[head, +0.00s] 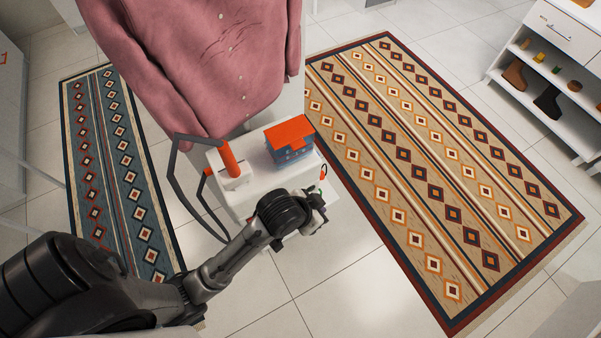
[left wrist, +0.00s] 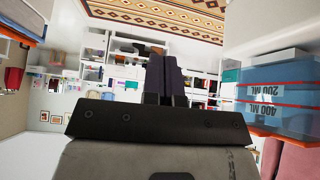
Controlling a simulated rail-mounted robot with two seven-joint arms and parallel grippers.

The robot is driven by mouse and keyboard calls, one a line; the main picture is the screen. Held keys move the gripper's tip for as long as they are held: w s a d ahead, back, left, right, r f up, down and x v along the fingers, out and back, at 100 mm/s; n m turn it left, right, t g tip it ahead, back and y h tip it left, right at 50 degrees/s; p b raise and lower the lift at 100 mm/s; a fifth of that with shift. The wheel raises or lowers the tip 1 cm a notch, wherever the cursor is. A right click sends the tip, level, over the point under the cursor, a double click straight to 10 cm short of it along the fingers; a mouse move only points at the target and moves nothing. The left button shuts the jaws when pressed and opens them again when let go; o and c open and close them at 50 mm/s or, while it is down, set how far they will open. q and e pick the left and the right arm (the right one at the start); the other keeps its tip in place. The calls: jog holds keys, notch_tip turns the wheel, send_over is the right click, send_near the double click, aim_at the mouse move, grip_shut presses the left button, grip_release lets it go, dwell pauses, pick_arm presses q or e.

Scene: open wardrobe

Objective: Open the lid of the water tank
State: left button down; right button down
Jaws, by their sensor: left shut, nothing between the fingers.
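The blue water tank (head: 291,154) stands on a white base (head: 245,197) in the head view. Its orange lid (head: 289,131) lies over the top and looks closed. My left gripper (head: 320,190) is beside the base, to the lower right of the tank, and looks apart from the lid. The wrist partly hides its fingers there. In the left wrist view, the dark fingers (left wrist: 165,80) are together with nothing between them. The tank, marked 200 ML and 400 ML, also shows at the right (left wrist: 275,90), upside down and beside the fingers. My right gripper is not in view.
An orange post (head: 229,158) and a grey looped hose (head: 178,185) stand left of the tank. A pink shirt (head: 215,60) hangs behind it. Patterned rugs lie at the right (head: 440,180) and left (head: 110,150). A white shelf (head: 545,65) stands far right.

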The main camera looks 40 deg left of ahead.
pick_arm(q)
jog(key=w+d+f+t+h+b, duration=0.25)
jog(key=w+d+f+b, duration=0.45)
jog(key=w+f+b, duration=0.35)
jog(key=w+d+f+n+t+h+b, duration=0.2)
jog(key=d+f+t+h+b, duration=0.1)
jog(key=d, duration=0.1)
jog(key=m+g+y, duration=0.4)
jog(key=m+y, duration=1.7)
jog(key=y, duration=1.2)
send_near(295, 146)
jog(key=w+a, duration=0.2)
jog(key=a, duration=0.2)
jog(key=shift+s+a+r+t, duration=0.1)
jog(key=shift+a+r+t, duration=0.1)
jog(key=shift+r, duration=0.4)
jog(key=shift+a+r+t, duration=0.1)
jog(key=shift+a+r, duration=0.05)
jog(key=shift+r, duration=1.2)
